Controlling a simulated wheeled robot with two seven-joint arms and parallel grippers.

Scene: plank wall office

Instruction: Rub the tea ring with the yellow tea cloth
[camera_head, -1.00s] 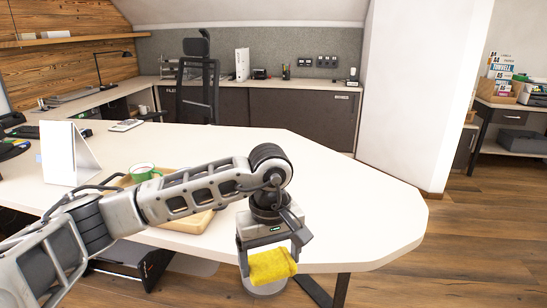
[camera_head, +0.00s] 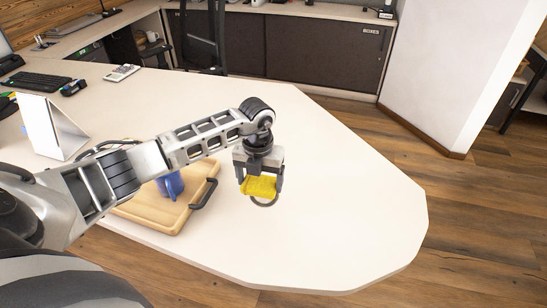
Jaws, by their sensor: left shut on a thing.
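My left gripper (camera_head: 260,178) is shut on the yellow tea cloth (camera_head: 259,188), a small bunched piece between its fingers. It points down at the white table top, to the right of the wooden tray. The tea ring (camera_head: 265,204) shows as a dark curved line just below the cloth. The cloth and gripper hide the ring's far part. I cannot tell whether the cloth touches the table. My right gripper is not in view.
The wooden tray (camera_head: 150,215) with dark handles stands left of the gripper, with a blue item (camera_head: 171,184) on it, partly behind my arm. A white folded stand (camera_head: 50,127) is at the left. The white table (camera_head: 340,210) is clear to the right.

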